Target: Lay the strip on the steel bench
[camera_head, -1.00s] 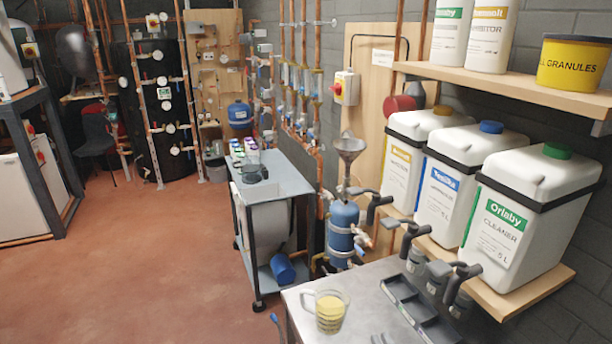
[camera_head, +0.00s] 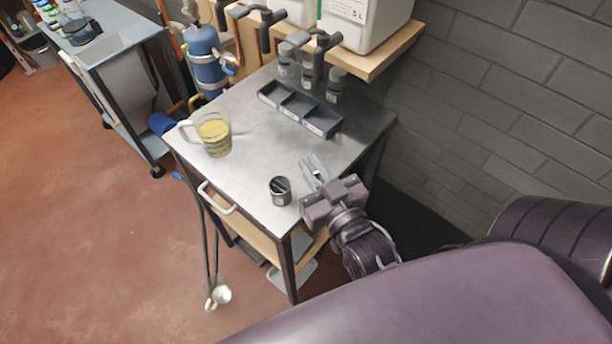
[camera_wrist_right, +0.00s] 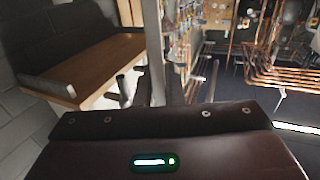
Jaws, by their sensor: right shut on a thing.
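The steel bench (camera_head: 250,150) fills the middle of the head view, its bare top lit and grey. My right gripper (camera_head: 313,170) is over the front right part of the bench top. In the right wrist view a narrow pale strip (camera_wrist_right: 156,50) stands up between the dark fingers of my right gripper (camera_wrist_right: 157,92), which is shut on it. In the head view the strip is hard to tell from the fingers, and whether it touches the bench is unclear. My left gripper is not in view.
On the bench stand a glass mug (camera_head: 214,135) of yellow liquid, a small dark round pot (camera_head: 280,190) just left of my right gripper, and a black sectioned tray (camera_head: 300,110) at the back. The centre is clear.

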